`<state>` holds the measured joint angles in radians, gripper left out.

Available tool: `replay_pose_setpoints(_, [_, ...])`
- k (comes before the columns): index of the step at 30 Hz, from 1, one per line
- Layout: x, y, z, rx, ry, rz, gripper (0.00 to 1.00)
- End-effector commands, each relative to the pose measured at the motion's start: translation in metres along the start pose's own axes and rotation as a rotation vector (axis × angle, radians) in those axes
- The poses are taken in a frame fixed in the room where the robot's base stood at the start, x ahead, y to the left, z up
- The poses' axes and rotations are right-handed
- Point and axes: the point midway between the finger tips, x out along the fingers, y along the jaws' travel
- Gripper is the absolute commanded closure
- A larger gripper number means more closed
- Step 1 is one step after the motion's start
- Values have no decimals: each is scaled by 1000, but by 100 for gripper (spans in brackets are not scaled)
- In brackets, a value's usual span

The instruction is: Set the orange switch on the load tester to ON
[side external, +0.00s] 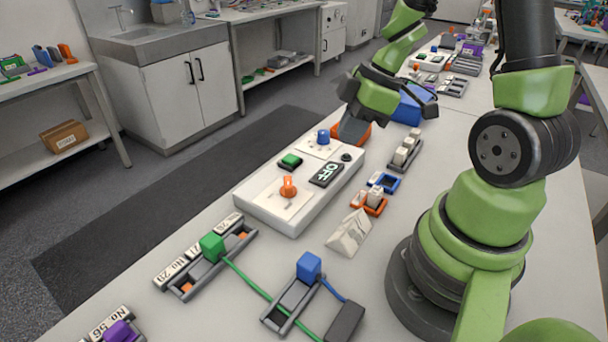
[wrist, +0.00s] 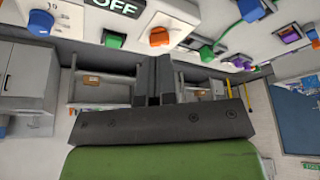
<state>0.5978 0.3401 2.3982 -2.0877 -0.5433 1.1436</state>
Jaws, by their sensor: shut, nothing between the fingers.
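The load tester (side external: 305,215) is a white box on the bench, left of centre in the side view. Its orange switch (side external: 288,188) sits on a pale plate on the top, at the near end. A dark display (side external: 326,173) beside it reads OFF. In the wrist view, the orange switch (wrist: 160,36) hangs at the top, with the OFF display (wrist: 118,8) left of it. My gripper (side external: 352,105) is above and beyond the tester's far end, apart from the switch. In the wrist view its fingers (wrist: 153,62) are together and empty.
A green button (side external: 290,161) and a blue knob (side external: 323,137) share the tester's top. An orange-based item (side external: 350,132) lies just beyond it. Battery holders with a green block (side external: 212,247) and a blue block (side external: 308,266) lie nearer, joined by cables.

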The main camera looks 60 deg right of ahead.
Motion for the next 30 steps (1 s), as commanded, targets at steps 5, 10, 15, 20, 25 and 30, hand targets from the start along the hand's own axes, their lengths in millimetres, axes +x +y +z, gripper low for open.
replay_pose_setpoints(5, [0,0,0,-1,0,2,100])
replay_pose_setpoints(10, [3,0,-1,-1,2,1,100])
replay_pose_setpoints(15, [18,0,-1,0,3,-2,100])
replay_pose_setpoints(20, [36,0,-1,1,3,-2,100])
replay_pose_setpoints(25, [54,0,0,2,-2,-2,100])
replay_pose_setpoints(30, [71,0,0,2,0,-2,100])
